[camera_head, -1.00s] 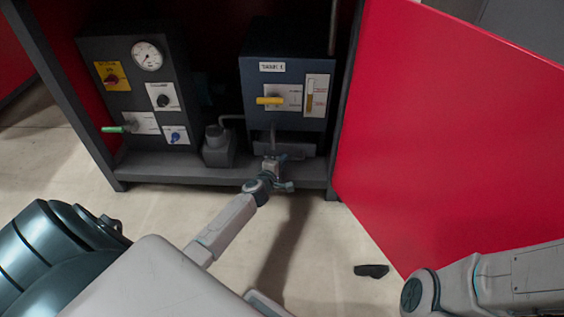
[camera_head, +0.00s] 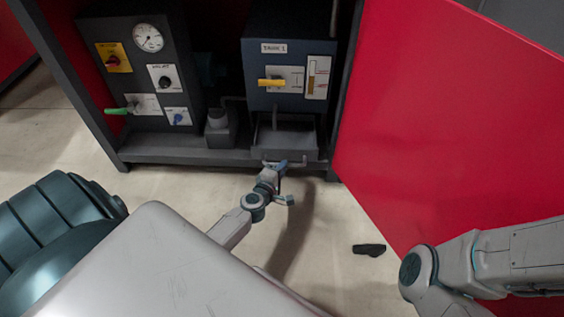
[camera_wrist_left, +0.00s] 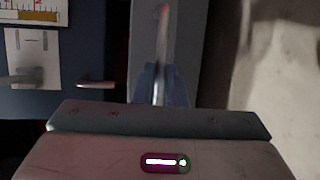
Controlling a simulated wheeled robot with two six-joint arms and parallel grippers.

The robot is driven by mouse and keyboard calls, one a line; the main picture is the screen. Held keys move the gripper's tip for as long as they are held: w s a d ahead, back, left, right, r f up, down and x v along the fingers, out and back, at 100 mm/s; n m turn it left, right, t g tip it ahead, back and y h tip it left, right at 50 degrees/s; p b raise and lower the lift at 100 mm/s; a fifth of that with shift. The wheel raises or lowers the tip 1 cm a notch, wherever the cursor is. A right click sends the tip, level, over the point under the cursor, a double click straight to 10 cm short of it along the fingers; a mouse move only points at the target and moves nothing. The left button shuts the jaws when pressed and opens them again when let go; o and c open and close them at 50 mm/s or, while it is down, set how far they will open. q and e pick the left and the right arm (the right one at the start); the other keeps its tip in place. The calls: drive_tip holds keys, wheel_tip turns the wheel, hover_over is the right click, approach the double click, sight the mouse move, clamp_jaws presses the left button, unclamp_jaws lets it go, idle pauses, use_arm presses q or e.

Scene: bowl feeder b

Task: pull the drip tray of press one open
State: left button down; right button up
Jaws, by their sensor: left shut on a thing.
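The drip tray (camera_head: 290,140) is a dark grey shallow drawer under the dark blue box (camera_head: 292,65) in the open cabinet. In the head view it stands pulled out towards me, with its inside showing. My left gripper (camera_head: 284,166) is at the tray's front edge and is shut on its handle. In the left wrist view the left gripper's fingers (camera_wrist_left: 161,85) close around a thin light bar, the tray handle (camera_wrist_left: 162,45). My right arm shows at the lower right of the head view, but its gripper is not in view.
A control panel (camera_head: 143,80) with a gauge and knobs stands on the left. A grey block (camera_head: 219,130) sits beside the tray. The red door (camera_head: 440,120) stands open on the right. A small dark object (camera_head: 369,249) lies on the otherwise clear floor (camera_head: 165,195).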

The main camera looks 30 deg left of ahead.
use_arm(q)
drive_tip(key=c, duration=1.5)
unclamp_jaws()
drive_tip(key=p+v, duration=0.1)
drive_tip(key=v, duration=0.9)
drive_tip(key=shift+s, duration=0.4)
